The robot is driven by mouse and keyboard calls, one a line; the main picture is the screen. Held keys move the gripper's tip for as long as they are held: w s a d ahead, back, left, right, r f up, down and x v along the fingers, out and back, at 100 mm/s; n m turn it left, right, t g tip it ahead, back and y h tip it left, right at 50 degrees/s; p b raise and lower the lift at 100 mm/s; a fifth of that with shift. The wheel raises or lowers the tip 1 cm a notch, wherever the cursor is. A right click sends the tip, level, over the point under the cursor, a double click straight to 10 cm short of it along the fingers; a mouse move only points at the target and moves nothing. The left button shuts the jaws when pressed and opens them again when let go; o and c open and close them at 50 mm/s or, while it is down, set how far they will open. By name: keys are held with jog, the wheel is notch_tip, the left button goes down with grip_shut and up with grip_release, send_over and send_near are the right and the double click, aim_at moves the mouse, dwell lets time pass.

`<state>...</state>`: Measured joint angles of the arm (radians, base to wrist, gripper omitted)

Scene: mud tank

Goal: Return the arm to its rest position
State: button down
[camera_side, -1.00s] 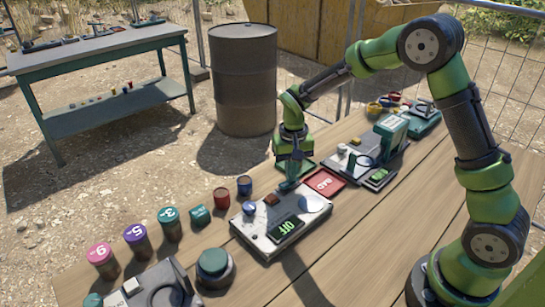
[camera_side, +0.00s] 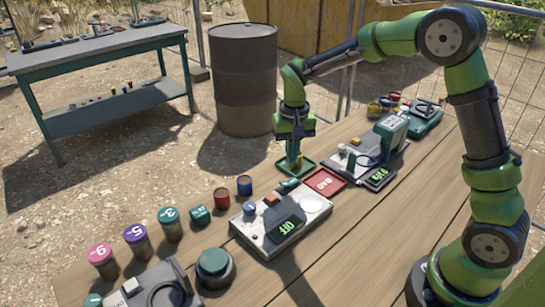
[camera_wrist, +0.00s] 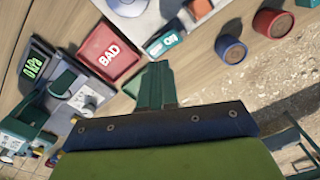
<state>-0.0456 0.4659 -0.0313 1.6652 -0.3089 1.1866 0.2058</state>
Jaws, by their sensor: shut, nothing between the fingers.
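My gripper (camera_side: 294,162) is shut and empty. My upper arm is raised and bent over the bench from the right. The red BAD tray (camera_side: 324,182) lies to the right of my gripper, and it also shows in the wrist view (camera_wrist: 122,62).
A blue cup (camera_side: 244,186) and a red cup (camera_side: 221,198) stand left of the gripper. Several numbered jars, such as the purple one (camera_side: 136,240), line the left edge. A teal-grey machine (camera_side: 390,135) stands to the right.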

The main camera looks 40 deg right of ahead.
jog(key=shift+r, duration=0.55)
jog(key=s+a+r+n+t+y, duration=0.1)
jog(key=s+r+t, duration=0.2)
jog(key=s+r, duration=0.3)
jog(key=s+a+r+n+t+y, duration=0.1)
jog(key=s+r+t, duration=0.3)
jog(key=s, duration=1)
notch_tip(320, 180, up, 2)
jog(key=shift+s+a+r, duration=0.15)
jog(key=shift+s+r, duration=0.05)
jog(key=shift+s, duration=0.1)
